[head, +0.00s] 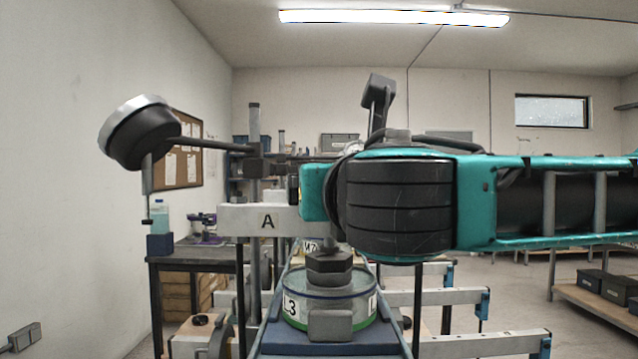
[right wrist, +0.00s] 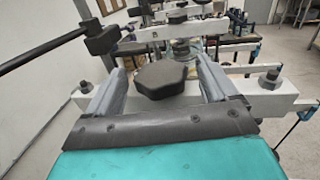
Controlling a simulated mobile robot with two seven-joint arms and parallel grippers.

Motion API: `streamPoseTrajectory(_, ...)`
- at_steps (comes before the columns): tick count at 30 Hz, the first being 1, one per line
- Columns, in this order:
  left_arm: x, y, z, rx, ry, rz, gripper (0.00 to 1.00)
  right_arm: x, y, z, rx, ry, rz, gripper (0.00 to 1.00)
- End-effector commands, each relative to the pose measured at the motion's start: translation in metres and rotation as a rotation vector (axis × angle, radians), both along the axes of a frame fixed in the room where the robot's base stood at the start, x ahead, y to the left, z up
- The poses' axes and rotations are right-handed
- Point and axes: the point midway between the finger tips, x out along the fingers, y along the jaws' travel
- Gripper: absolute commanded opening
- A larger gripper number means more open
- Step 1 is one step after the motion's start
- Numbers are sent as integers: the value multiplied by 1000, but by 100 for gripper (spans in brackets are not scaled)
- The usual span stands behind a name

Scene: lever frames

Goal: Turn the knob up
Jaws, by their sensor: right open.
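A black hexagonal knob (right wrist: 166,78) shows in the right wrist view, in front of a white beam. My right gripper (right wrist: 162,72) is open, with one grey finger on each side of the knob and a gap on both sides. I cannot tell how deep the knob sits between the fingers. In the head view my teal right wrist crosses from the right and hides the fingers and the space behind it. My left gripper is not in view.
A rod with a black, silver-rimmed end piece (head: 139,132) juts out at the left. The white beam marked A (head: 240,220) is left of my wrist. A round tin labelled L3 (head: 330,302) with a dark hexagonal top stands below. A workbench (head: 190,258) is behind at left.

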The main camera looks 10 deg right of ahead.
Motion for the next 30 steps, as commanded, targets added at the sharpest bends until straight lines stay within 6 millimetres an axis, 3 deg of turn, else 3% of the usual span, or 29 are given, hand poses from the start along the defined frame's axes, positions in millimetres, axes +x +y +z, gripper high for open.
streamPoseTrajectory(10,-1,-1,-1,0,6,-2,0,5,0,0,-1,0,0,86)
streamPoseTrajectory(27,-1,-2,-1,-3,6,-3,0,4,0,0,-1,0,0,33)
streamPoseTrajectory(30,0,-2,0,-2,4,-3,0,4,0,0,-1,0,1,30)
